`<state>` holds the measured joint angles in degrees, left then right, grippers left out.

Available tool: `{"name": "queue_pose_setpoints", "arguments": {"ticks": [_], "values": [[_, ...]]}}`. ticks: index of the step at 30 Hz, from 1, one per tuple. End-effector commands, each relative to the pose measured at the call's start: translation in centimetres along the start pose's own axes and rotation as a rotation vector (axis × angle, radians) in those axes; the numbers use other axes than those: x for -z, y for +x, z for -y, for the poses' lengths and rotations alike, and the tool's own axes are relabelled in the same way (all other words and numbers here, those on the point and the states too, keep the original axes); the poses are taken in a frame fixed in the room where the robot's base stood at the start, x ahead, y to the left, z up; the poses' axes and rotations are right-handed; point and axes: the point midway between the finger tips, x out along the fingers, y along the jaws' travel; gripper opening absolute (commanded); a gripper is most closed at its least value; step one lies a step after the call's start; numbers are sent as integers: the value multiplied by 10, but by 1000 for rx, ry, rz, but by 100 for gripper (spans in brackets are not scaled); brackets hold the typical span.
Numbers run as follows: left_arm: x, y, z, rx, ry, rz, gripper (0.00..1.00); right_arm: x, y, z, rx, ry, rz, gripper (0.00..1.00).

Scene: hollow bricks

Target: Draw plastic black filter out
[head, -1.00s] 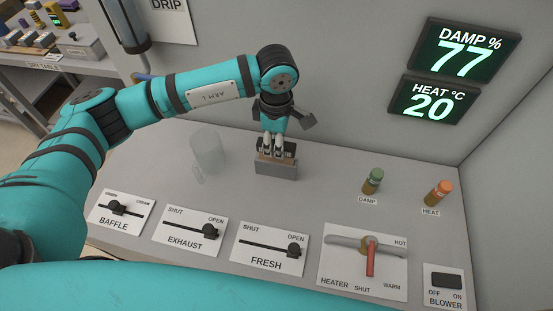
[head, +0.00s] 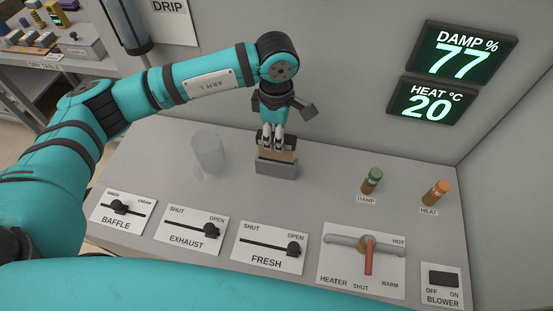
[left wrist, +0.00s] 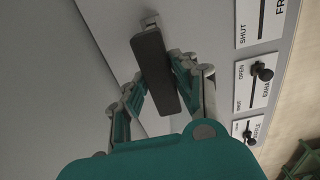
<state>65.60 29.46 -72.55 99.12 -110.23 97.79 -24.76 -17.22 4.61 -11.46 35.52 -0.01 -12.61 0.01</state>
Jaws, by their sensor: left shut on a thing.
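The black filter (head: 290,142) shows in the head view as a dark top edge with a tan-brown band under it, above a grey slot holder (head: 276,168) on the panel. Its lower part is hidden inside the holder. My left gripper (head: 273,143) comes from above and is shut on the filter's black top. In the left wrist view the filter is a long dark bar (left wrist: 155,70) between the two fingers (left wrist: 160,92). My right gripper is not in view.
A clear glass cylinder (head: 208,152) stands left of the holder. Sliders, a heater lever (head: 368,255) and a blower switch (head: 444,279) line the front. The grey wall rises behind.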

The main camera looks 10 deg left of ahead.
Motion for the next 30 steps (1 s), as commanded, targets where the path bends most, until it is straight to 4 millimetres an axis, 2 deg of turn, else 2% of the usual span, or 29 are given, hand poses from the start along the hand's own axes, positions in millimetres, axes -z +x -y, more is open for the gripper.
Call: {"name": "queue_pose_setpoints", "arguments": {"ticks": [16,30], "values": [[0,-8,0,-1,0,0,0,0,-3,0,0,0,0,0],[0,-44,0,-2,1,0,0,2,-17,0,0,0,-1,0]]}}
